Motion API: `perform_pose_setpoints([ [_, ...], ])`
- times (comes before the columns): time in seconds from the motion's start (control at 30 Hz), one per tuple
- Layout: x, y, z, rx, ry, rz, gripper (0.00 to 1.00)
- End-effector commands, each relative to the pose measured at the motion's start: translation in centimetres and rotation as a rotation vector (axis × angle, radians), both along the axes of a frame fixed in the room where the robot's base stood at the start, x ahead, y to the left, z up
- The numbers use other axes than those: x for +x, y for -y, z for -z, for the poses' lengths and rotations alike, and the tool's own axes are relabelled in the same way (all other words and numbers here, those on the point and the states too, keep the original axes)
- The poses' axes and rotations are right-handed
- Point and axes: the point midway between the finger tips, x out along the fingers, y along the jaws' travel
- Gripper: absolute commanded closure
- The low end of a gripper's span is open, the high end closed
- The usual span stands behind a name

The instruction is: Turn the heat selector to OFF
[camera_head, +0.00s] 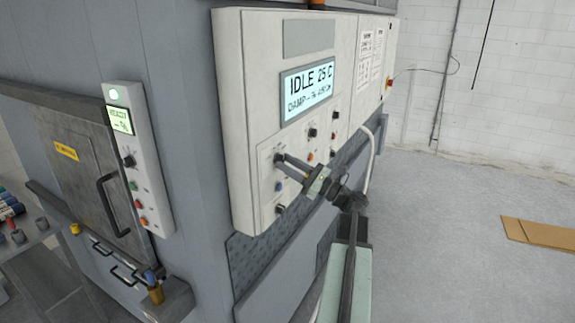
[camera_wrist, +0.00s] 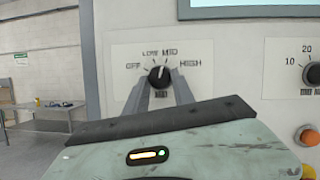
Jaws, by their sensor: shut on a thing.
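The heat selector is a black round knob (camera_wrist: 159,75) on a white plate, with OFF, LOW, MID and HIGH printed around it from left to right. Its white pointer line points nearly straight up, towards the space around LOW and MID, away from OFF at the left. My gripper (camera_wrist: 159,82) is shut on the knob, one grey finger on each side. In the head view, my gripper (camera_head: 281,159) reaches the knob at the left of the white control panel (camera_head: 240,130); its fingertips mostly cover the knob there.
The panel's display (camera_head: 307,90) reads IDLE 25 C. A blue button (camera_head: 278,187) and a black knob (camera_head: 279,209) sit below the gripped knob; more controls are to the right. A smaller control box (camera_head: 138,160) is at the left. The floor at the right is mostly clear, with cardboard (camera_head: 540,233).

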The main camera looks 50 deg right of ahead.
Motion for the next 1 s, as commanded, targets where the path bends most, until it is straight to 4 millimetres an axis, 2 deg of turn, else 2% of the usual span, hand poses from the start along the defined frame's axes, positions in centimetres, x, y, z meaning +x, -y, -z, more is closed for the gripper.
perform_pose_setpoints([
  [0.27, 0.2, 0.4, -0.4, -0.187, 0.046, 0.0, 1.0],
  [1.0, 0.3, 0.9, -1.3, -0.866, 0.218, 0.0, 1.0],
])
